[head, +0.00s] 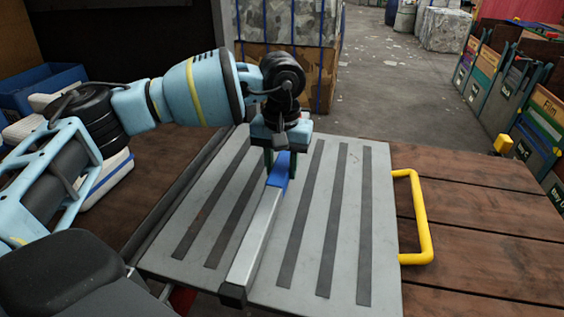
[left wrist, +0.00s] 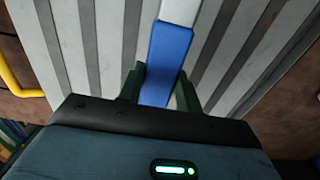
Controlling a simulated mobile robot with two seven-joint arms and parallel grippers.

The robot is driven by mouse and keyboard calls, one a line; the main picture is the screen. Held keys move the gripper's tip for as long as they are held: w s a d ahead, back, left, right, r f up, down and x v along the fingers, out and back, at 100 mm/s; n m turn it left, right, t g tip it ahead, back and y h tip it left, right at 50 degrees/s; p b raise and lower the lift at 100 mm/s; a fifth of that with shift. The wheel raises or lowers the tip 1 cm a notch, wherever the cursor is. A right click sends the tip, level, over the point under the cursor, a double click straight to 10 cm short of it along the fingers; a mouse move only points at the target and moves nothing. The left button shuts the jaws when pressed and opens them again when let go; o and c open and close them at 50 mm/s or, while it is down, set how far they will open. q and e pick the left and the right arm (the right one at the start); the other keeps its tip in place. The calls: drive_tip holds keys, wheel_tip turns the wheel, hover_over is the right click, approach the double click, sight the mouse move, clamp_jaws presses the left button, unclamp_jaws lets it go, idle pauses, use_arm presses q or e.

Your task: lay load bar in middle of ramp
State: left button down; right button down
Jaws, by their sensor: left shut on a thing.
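The load bar (head: 257,231) is a long silver bar with a blue section (head: 280,173) at its far end and a black cap at its near end. It lies along the grey ramp (head: 345,160), roughly parallel to the dark strips and near the ramp's middle. My left gripper (head: 280,165) is shut on the blue section. In the left wrist view the blue section (left wrist: 168,55) sits between the two dark green fingers. Whether the bar rests fully on the ramp I cannot tell. My right gripper is not in view.
A yellow handle (head: 426,225) sticks out from the ramp's right side over a wooden deck (head: 470,225). Labelled bins (head: 490,75) stand at the upper right. Bales (head: 290,30) stand behind the ramp. A blue crate (head: 40,85) is at the left.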

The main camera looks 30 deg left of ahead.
sight(281, 167)
use_arm(q)
drive_tip(key=shift+f, duration=0.5)
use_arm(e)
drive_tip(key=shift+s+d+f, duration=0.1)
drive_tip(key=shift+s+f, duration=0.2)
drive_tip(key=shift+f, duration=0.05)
